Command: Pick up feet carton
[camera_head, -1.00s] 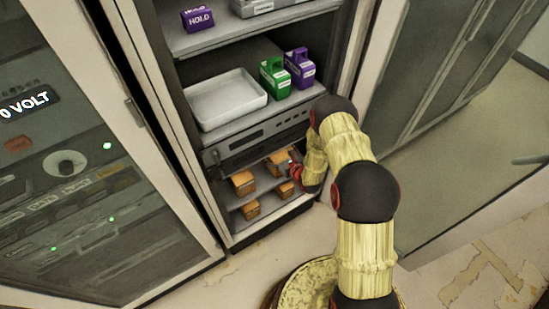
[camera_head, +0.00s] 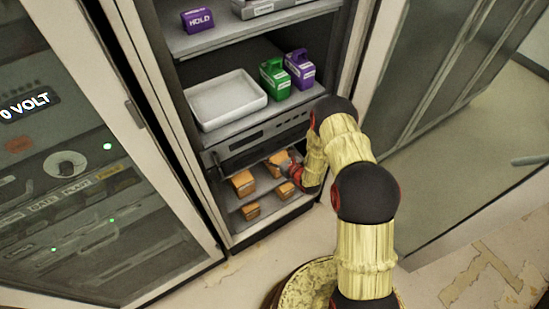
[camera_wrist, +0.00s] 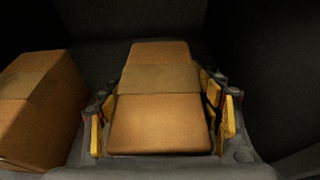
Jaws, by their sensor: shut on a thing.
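Several small orange-brown cartons sit on the two low shelves of the open cabinet. My gripper (camera_head: 288,170) reaches into the upper of these shelves at the right and is shut on the back right carton (camera_head: 277,158). In the wrist view this carton (camera_wrist: 160,95) lies between the yellow fingers, one on each side. Its label is not visible, so I cannot tell if it is the feet carton. A second carton (camera_wrist: 40,105) stands close to its left, also seen in the head view (camera_head: 243,183). Two more cartons sit lower, one at left (camera_head: 251,211) and one at right (camera_head: 285,191).
A grey equipment panel (camera_head: 255,138) is just above the cartons. Higher up are a white tray (camera_head: 226,99), a green box (camera_head: 276,80) and a purple box (camera_head: 300,70). The cabinet's right side post is close to my arm.

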